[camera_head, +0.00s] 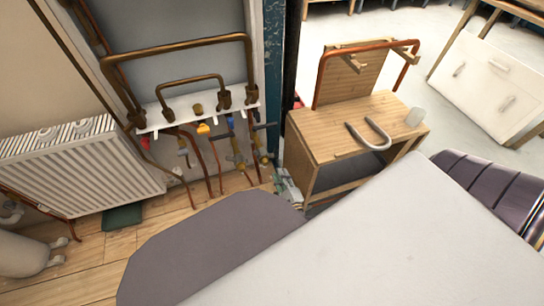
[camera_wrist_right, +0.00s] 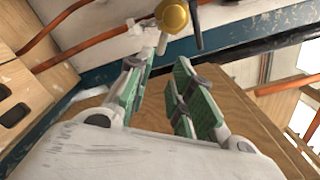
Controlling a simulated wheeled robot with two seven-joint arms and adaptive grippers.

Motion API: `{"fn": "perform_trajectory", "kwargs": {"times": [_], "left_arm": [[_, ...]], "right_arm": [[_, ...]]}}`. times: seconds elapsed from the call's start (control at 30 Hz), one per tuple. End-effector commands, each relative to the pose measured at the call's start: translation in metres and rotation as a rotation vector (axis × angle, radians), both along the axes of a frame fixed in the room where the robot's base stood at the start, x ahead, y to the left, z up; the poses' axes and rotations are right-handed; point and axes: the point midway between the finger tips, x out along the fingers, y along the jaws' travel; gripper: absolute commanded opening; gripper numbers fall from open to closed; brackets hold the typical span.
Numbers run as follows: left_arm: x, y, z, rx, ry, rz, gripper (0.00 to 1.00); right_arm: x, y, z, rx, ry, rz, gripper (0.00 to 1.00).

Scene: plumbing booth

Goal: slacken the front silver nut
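In the head view, valves and fittings hang under a white manifold plate (camera_head: 200,110), with copper pipes running down to the floor. No silver nut can be told apart for certain at this size. My right gripper (camera_head: 287,187) shows only partly beside the lowest fittings, mostly hidden by my own arm. In the right wrist view, my right gripper (camera_wrist_right: 165,62) has its two green-padded fingers apart, with nothing between them. A round brass fitting (camera_wrist_right: 172,16) with a pale metal part (camera_wrist_right: 162,43) lies just beyond the fingertips. My left gripper is out of view.
A white radiator (camera_head: 80,165) stands left of the pipes. A wooden bench (camera_head: 330,128) with a grey U-shaped pipe (camera_head: 370,138) and a pale cup (camera_head: 415,117) stands close on the right. A copper pipe (camera_wrist_right: 85,53) crosses the wrist view beyond the fingers.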

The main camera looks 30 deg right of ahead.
Motion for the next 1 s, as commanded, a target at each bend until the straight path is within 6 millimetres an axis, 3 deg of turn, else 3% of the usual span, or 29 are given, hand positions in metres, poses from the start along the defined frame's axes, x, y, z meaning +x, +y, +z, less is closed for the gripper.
{"fn": "perform_trajectory", "kwargs": {"times": [0.7,1.0], "left_arm": [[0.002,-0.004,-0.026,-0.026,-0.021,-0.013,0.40],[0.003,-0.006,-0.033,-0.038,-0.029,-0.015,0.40]], "right_arm": [[0.083,-0.020,-0.001,0.000,-0.002,-0.001,0.22],[0.107,-0.026,-0.001,-0.001,-0.001,-0.001,0.22]]}}
